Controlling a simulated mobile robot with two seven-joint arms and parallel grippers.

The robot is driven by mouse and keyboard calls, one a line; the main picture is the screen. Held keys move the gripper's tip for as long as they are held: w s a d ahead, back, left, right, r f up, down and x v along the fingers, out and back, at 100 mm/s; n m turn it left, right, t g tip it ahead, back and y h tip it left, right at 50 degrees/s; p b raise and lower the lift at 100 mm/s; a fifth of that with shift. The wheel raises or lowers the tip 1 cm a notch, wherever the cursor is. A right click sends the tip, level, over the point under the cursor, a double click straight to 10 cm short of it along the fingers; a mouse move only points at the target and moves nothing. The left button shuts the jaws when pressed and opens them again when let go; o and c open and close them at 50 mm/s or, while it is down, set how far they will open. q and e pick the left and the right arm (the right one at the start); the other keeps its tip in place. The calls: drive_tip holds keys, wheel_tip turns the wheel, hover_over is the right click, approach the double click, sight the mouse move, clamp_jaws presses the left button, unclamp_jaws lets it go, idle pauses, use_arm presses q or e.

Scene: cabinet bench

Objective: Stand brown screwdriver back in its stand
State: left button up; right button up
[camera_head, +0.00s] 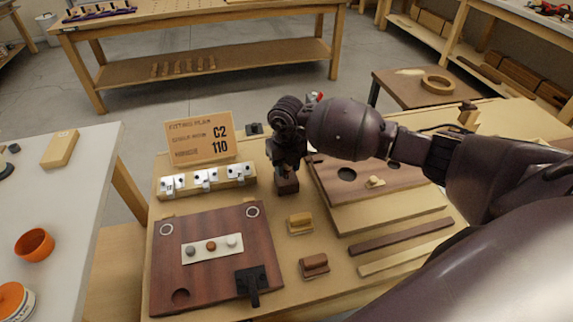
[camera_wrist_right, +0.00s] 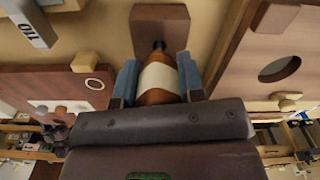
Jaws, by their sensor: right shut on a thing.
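The brown screwdriver (camera_wrist_right: 158,80) shows in the right wrist view as an orange-brown handle with a cream band. My right gripper (camera_wrist_right: 157,80) is shut on this handle, with a blue-grey finger on each side. The screwdriver's dark neck points at the dark brown block of the stand (camera_wrist_right: 172,25). Whether the tip is inside the block or just in front of it, I cannot tell. In the head view my right gripper (camera_head: 287,160) points down directly above the stand (camera_head: 287,184), and the gripper hides the screwdriver. My left gripper is not in view.
A row of white labelled blocks (camera_head: 207,179) and a sign (camera_head: 202,138) stand left of the stand. A dark red board (camera_head: 215,280) lies in front left. Another board (camera_head: 400,183) lies right.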

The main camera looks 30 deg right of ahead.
drive_tip(key=shift+f, duration=0.15)
drive_tip(key=shift+f, duration=0.3)
idle(0.4)
drive_tip(key=shift+f, duration=0.15)
drive_tip(key=shift+f+b, duration=0.15)
drive_tip(key=shift+b, duration=0.15)
drive_tip(key=shift+f, duration=0.35)
idle(0.6)
drive_tip(key=o, duration=1)
drive_tip(key=shift+o, duration=0.2)
